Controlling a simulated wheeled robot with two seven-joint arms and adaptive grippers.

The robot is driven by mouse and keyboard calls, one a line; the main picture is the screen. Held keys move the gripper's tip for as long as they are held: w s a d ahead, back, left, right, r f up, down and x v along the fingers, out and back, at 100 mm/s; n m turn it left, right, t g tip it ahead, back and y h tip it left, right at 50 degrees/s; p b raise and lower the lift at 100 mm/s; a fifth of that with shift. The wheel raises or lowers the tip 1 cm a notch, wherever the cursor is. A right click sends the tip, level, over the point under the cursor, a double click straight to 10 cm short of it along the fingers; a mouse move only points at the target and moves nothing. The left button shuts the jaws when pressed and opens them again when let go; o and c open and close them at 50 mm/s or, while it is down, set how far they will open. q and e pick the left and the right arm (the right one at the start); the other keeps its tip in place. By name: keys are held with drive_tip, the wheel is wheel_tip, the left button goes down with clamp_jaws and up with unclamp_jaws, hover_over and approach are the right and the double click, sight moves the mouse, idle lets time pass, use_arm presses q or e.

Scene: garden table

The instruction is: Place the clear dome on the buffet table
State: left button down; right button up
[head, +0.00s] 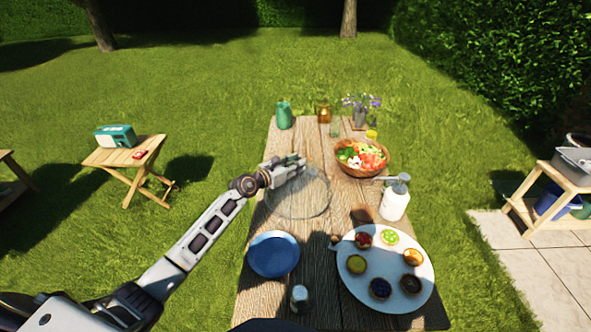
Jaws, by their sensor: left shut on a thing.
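The clear dome (312,203) shows as a faint transparent round shape over the left middle of the wooden buffet table (312,242). My left gripper (292,168) is at the dome's upper left side, shut on it. I cannot tell whether the dome's rim touches the tabletop or hangs just above it. My left arm reaches in from the lower left. My right gripper is not in view.
A white platter (415,292) with several tarts lies at the front right, a blue plate (273,255) at the front left. A salad bowl (361,157), a white pump bottle (396,199) and a small jar (299,298) also stand here. A green container (284,115) and flowers (361,106) are at the back.

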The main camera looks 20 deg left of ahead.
use_arm(q)
drive_tip(key=shift+f, duration=0.8)
drive_tip(key=shift+f+b, duration=0.2)
drive_tip(key=shift+b, duration=0.1)
drive_tip(key=c, duration=1.1)
unclamp_jaws()
drive_tip(key=shift+c, duration=0.2)
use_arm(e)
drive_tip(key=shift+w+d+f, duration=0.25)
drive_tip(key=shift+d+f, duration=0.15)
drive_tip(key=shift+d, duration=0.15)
use_arm(q)
drive_tip(key=shift+r, duration=0.1)
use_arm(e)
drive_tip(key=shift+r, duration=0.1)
